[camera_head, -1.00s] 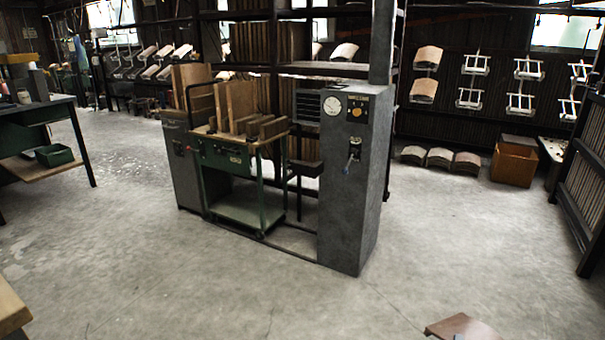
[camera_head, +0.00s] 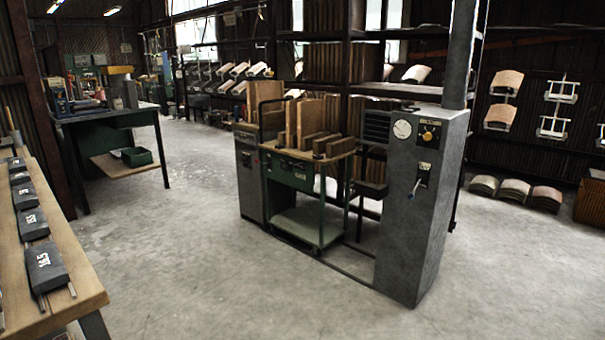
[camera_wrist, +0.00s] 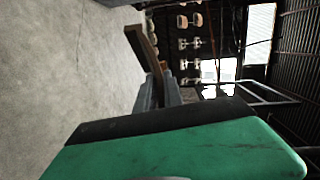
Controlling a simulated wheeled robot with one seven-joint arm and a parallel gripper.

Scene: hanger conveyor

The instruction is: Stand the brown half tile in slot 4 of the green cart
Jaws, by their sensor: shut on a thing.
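In the wrist view my gripper (camera_wrist: 158,88) is shut on the brown half tile (camera_wrist: 143,42), which sticks out past the grey fingers and is seen nearly edge-on. A green and black body fills the bottom of that view. My gripper and the held tile are outside the head view. The green cart (camera_head: 289,171) stands ahead near the middle of the head view, apart from me. Several brown tiles and boards (camera_head: 305,122) stand upright on its wooden top. I cannot make out slot numbers, or which slot is slot 4.
A grey control cabinet (camera_head: 421,205) with a dial stands right of the cart, and another grey cabinet (camera_head: 249,172) stands behind its left end. A wooden bench (camera_head: 80,273) with dark numbered blocks is close at left. The concrete floor (camera_head: 200,270) before the cart is clear.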

